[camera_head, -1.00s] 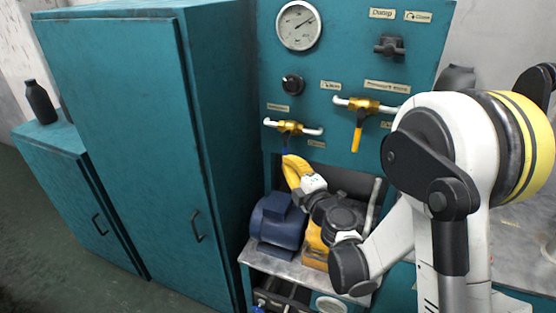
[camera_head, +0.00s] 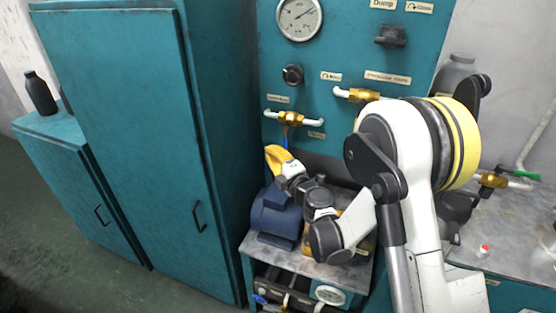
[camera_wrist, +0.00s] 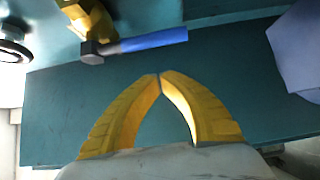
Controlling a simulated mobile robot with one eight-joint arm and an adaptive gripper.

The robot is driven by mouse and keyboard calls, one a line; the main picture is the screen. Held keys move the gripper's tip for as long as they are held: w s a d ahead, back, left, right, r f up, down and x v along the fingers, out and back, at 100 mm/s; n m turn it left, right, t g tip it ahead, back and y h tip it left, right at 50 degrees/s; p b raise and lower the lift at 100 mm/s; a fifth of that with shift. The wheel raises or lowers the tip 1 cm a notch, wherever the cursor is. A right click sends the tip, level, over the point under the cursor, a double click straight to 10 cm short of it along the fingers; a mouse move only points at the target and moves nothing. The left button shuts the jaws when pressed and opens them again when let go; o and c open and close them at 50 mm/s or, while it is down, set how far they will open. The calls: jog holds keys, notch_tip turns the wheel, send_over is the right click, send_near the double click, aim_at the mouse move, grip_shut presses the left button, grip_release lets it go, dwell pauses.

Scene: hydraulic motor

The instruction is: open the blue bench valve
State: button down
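The valve with the blue lever sits low on the left of the teal panel, its brass body (camera_head: 290,118) on a white pipe. In the wrist view the blue lever (camera_wrist: 150,41) extends to the right from the brass body (camera_wrist: 92,18); in the head view a bit of it shows hanging below the body. My gripper (camera_head: 278,158) is just below this valve in the head view. In the wrist view my gripper's yellow fingers (camera_wrist: 159,76) meet at their tips with nothing between them, apart from the lever.
A blue motor (camera_head: 276,216) stands on the bench below my gripper. A second brass valve (camera_head: 363,95) is to the right on the panel, partly behind my arm. A tall teal cabinet (camera_head: 120,130) stands left. A green-handled valve (camera_head: 494,180) is on the right bench.

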aim_at(286, 141)
jog(key=shift+w+d+b, duration=1.05)
jog(key=shift+w+b, duration=0.1)
jog(key=shift+w, duration=0.1)
jog(key=shift+d, duration=0.2)
